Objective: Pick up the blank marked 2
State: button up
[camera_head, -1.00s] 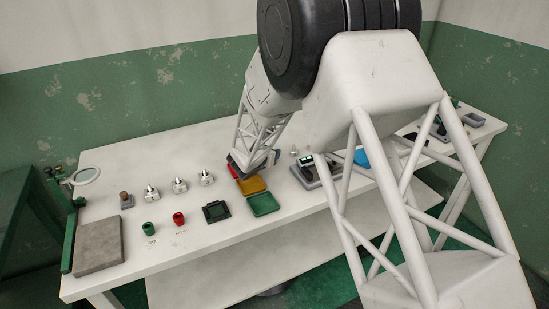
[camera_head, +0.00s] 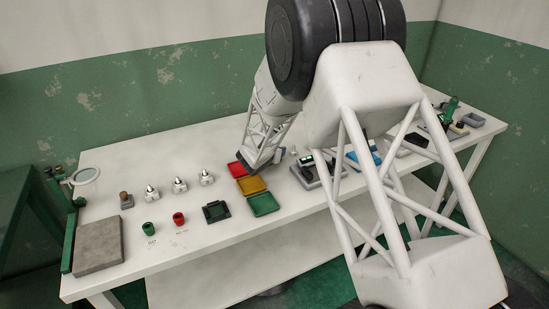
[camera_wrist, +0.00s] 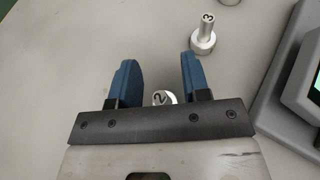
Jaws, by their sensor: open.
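The blank marked 2 (camera_wrist: 163,98) is a silvery metal piece, seen in the wrist view close to the gripper body, between the two fingers. Its dark 2 shows on top; its lower part is hidden by the gripper's dark front plate. My gripper (camera_wrist: 158,62) is open, with blue fingers apart on either side of the blank and no visible grip on it. A similar blank marked 3 (camera_wrist: 204,36) stands beyond the right finger. In the head view my arm hides the blank marked 2.
A grey device (camera_wrist: 296,95) stands right of the gripper. In the head view, red (camera_head: 237,168), yellow (camera_head: 252,186) and green (camera_head: 264,204) trays lie beside my arm. Several silvery pieces (camera_head: 180,186), a dark holder (camera_head: 216,211) and a grey block (camera_head: 98,246) are farther left.

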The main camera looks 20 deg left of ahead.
jog(key=shift+c, duration=0.2)
grip_shut()
jog(key=shift+r, duration=0.15)
dwell(0.4)
jog(key=shift+r, duration=0.6)
notch_tip(320, 180, up, 2)
jog(key=shift+r, duration=0.1)
jog(key=s+d, duration=0.2)
jog(key=s, duration=0.2)
jog(key=s+d+r, duration=0.1)
jog(key=s+d, duration=0.2)
jog(key=s, duration=0.2)
jog(key=s+d, duration=0.3)
jog(key=s, duration=0.2)
jog(key=shift+r, duration=0.15)
